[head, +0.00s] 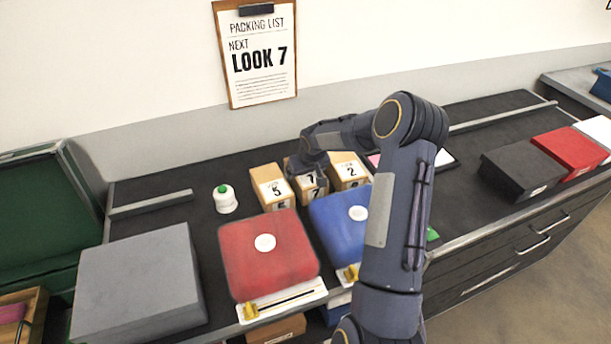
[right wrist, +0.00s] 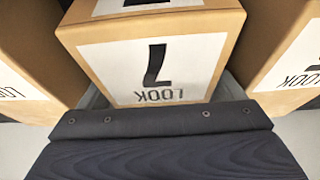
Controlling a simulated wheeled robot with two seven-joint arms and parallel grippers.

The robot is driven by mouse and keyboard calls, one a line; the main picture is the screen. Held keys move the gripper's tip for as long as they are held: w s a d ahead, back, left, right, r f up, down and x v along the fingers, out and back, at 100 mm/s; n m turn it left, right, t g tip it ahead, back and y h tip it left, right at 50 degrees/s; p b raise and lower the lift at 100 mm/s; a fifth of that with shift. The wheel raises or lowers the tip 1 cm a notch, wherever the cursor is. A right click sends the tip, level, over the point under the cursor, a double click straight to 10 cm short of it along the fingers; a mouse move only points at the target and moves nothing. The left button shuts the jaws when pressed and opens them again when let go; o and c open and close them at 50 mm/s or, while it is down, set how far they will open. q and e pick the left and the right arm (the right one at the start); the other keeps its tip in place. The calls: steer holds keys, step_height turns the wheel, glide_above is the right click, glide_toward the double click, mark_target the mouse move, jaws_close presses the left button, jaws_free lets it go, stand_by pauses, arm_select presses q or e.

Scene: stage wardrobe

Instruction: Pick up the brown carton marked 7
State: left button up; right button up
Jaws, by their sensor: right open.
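The brown carton marked 7 (head: 316,194) stands on the dark counter between the carton marked 5 (head: 272,188) and the carton marked 2 (head: 347,172). In the right wrist view the carton (right wrist: 155,70) fills the middle, its white label reading 7 and LOOK upside down. My right gripper (head: 304,166) is at the carton and hides part of its top in the head view. The jaws are open, with grey finger parts showing on both sides of the carton's lower end; contact cannot be told. My left gripper is not in view.
Neighbouring cartons (right wrist: 28,65) and (right wrist: 290,50) stand close on both sides. A red case (head: 268,270) and a blue case (head: 340,225) lie in front. A white spool (head: 225,203) stands left of carton 5. A grey box (head: 137,290) is farther left.

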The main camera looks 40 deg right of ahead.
steer(key=shift+w+f, duration=0.1)
steer(key=shift+f, duration=0.05)
steer(key=c, duration=0.9)
